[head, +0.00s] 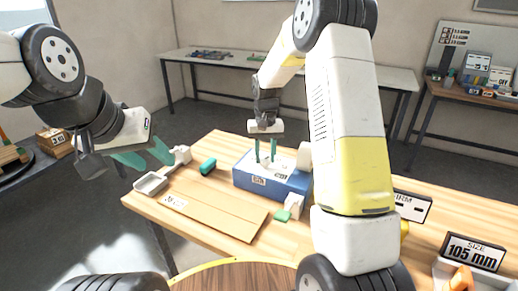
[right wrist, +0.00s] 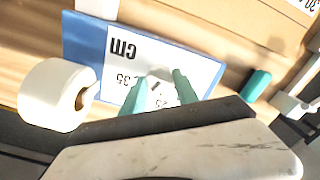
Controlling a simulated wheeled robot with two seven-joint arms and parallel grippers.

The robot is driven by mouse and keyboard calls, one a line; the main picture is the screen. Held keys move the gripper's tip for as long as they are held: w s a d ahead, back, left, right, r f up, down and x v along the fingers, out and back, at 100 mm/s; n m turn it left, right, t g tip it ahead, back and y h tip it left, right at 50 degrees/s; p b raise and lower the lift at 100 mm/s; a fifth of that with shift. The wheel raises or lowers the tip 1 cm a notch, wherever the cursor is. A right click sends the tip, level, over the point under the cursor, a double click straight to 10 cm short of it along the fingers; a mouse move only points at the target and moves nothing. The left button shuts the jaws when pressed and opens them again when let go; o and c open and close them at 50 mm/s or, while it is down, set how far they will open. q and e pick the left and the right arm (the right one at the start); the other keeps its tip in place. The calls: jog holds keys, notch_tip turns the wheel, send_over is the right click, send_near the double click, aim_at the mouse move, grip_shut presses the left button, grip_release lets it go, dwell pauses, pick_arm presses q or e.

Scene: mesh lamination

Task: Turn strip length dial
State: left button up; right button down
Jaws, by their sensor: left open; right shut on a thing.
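The strip length dial is a small pale knob (right wrist: 159,75) on the white top face of a blue box (head: 270,186). In the right wrist view the face of the blue box (right wrist: 86,38) carries "CM" and numbers such as 35. My right gripper (head: 266,158) points down at the box top, its teal fingers on either side of the knob. It is shut on the knob, which is partly hidden in the head view. My left gripper (head: 147,157) is open and empty, above the left end of the table.
A white roll (right wrist: 58,95) stands beside the box. A cardboard sheet (head: 215,207), a teal block (head: 208,166) and a white scoop-like tray (head: 151,183) lie on the wooden table.

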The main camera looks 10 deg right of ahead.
aim_at(265, 159)
jog(key=shift+n, duration=0.3)
jog(key=c, duration=0.9)
grip_release()
notch_tip(265, 159, up, 8)
jog(key=shift+f, duration=0.1)
